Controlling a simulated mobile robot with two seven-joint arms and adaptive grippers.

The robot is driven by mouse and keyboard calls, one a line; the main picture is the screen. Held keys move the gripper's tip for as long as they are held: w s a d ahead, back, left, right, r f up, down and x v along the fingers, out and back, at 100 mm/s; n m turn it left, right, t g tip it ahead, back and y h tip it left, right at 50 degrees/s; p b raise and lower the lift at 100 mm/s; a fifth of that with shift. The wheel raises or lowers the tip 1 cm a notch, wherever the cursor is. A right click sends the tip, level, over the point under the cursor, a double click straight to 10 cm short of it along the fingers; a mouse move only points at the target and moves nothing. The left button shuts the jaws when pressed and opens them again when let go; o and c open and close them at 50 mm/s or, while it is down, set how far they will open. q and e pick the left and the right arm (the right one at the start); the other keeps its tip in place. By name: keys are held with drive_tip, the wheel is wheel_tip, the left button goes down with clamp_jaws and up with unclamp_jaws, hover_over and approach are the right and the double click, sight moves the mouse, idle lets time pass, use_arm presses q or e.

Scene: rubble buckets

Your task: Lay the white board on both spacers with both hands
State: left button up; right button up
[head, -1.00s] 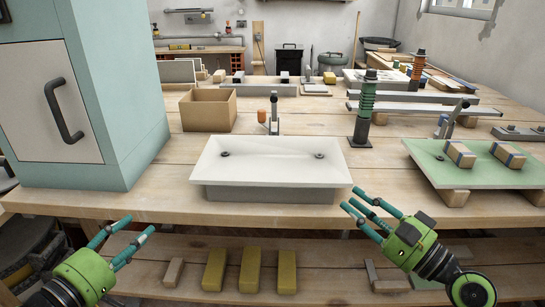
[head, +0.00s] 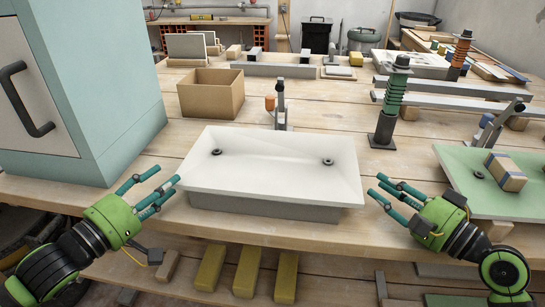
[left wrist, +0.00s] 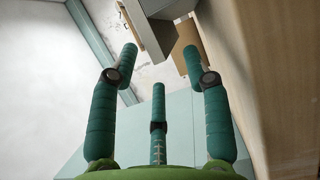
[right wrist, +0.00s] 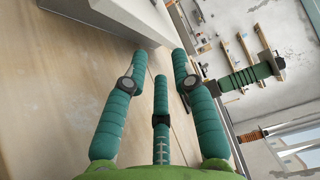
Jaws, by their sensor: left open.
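The white board (head: 270,165) lies flat at the front of the bench, on a grey block (head: 260,206). It has two dark round fittings on top. My left gripper (head: 163,187) is open just off its left edge. The board's end shows beyond the fingers in the left wrist view (left wrist: 150,32). My right gripper (head: 387,194) is open and empty, a little off its right front corner. The board also shows in the right wrist view (right wrist: 112,14). I cannot tell which pieces are the spacers; two small dark blocks stand on a grey beam (head: 280,70) behind.
A cardboard box (head: 205,101) and an upright clamp (head: 281,108) stand behind the board. A teal cabinet (head: 130,100) is at left. A green spring post (head: 386,120) and a pale green board (head: 460,170) carrying a wooden block (head: 507,178) are at right. Yellow blocks (head: 246,272) lie below.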

sight(187, 164)
use_arm(q)
drive_tip(key=shift+w+d, duration=0.15)
drive_tip(key=shift+w, duration=0.1)
use_arm(e)
drive_tip(key=shift+w, duration=0.2)
use_arm(q)
drive_tip(key=shift+w+d+r, duration=0.1)
drive_tip(key=shift+w+d, duration=0.2)
drive_tip(key=shift+w, duration=0.3)
use_arm(e)
drive_tip(key=shift+w+a, duration=0.5)
drive_tip(key=shift+w, duration=0.05)
use_arm(q)
drive_tip(key=shift+x, duration=2.7)
use_arm(e)
drive_tip(key=shift+x, duration=2.7)
use_arm(q)
drive_tip(key=c, duration=0.6)
use_arm(e)
clamp_jaws()
use_arm(q)
clamp_jaws()
